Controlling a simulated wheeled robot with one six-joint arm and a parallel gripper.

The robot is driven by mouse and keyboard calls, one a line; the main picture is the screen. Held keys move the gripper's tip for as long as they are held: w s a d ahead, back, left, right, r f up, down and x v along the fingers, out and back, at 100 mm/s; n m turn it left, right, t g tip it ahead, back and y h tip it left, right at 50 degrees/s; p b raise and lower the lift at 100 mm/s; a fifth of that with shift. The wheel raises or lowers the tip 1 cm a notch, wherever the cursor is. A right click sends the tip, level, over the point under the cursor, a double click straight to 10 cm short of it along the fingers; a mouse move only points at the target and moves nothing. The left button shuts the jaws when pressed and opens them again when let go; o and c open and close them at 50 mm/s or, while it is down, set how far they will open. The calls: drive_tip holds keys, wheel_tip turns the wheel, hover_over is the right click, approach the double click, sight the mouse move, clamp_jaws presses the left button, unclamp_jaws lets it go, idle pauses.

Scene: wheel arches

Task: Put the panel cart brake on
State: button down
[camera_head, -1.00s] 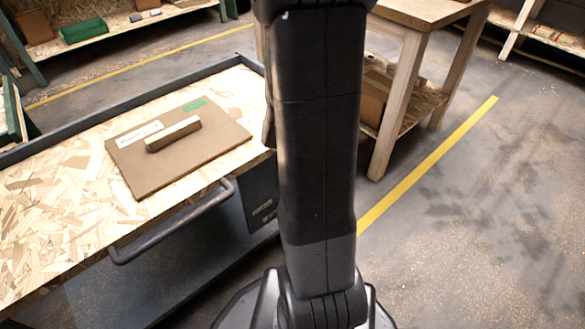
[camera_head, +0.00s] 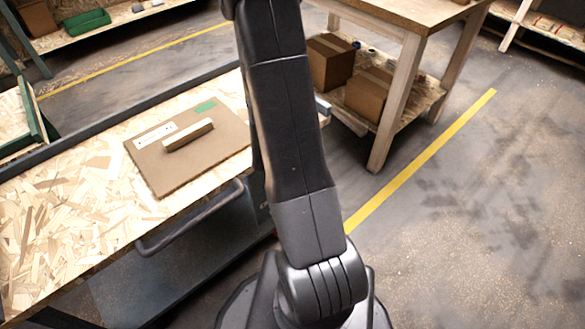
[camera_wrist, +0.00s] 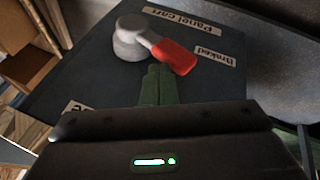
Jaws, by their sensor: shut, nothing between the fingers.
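The brake lever shows in the wrist view, with a round grey hub (camera_wrist: 129,40) and a red grip (camera_wrist: 174,57) pointing to the lower right. It sits on a dark plate (camera_wrist: 90,62) of the cart. The grip's end lies at the "Braked" label (camera_wrist: 191,51); a "Panel cart" label (camera_wrist: 184,19) is above. Another label (camera_wrist: 79,106) at lower left is partly hidden. My gripper (camera_wrist: 157,70) is shut and empty, its green fingertips close beside the red grip; I cannot tell whether they touch. In the head view my arm hides the lever and gripper.
The cart top (camera_head: 60,225) carries a brown panel (camera_head: 185,170) with a wooden block (camera_head: 188,134). A bar handle (camera_head: 190,220) juts from its near side. A wooden table (camera_head: 400,20) with cardboard boxes (camera_head: 368,92) beneath stands behind. The floor at right is clear.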

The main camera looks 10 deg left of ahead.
drive_tip(key=shift+s+a+f+b, duration=0.25)
drive_tip(key=shift+s+f+b, duration=0.05)
drive_tip(key=shift+f, duration=0.25)
drive_tip(key=shift+s+a+f+b, duration=0.2)
drive_tip(key=shift+s+f+b, duration=0.15)
drive_tip(key=shift+f, duration=0.15)
drive_tip(key=shift+s+a+f+b, duration=0.25)
drive_tip(key=shift+s+f, duration=0.05)
drive_tip(key=shift+f, duration=0.25)
drive_tip(key=shift+s+f, duration=0.2)
drive_tip(key=shift+f, duration=0.1)
drive_tip(key=shift+s+f+b, duration=0.1)
drive_tip(key=shift+f+b, duration=0.1)
drive_tip(key=shift+b, duration=0.1)
drive_tip(key=s+a+r+p, duration=0.2)
drive_tip(key=s+r+p, duration=0.4)
drive_tip(key=s+r, duration=0.2)
drive_tip(key=shift+s+a+r, duration=0.2)
drive_tip(key=shift+s+r, duration=0.1)
drive_tip(key=shift+r, duration=0.15)
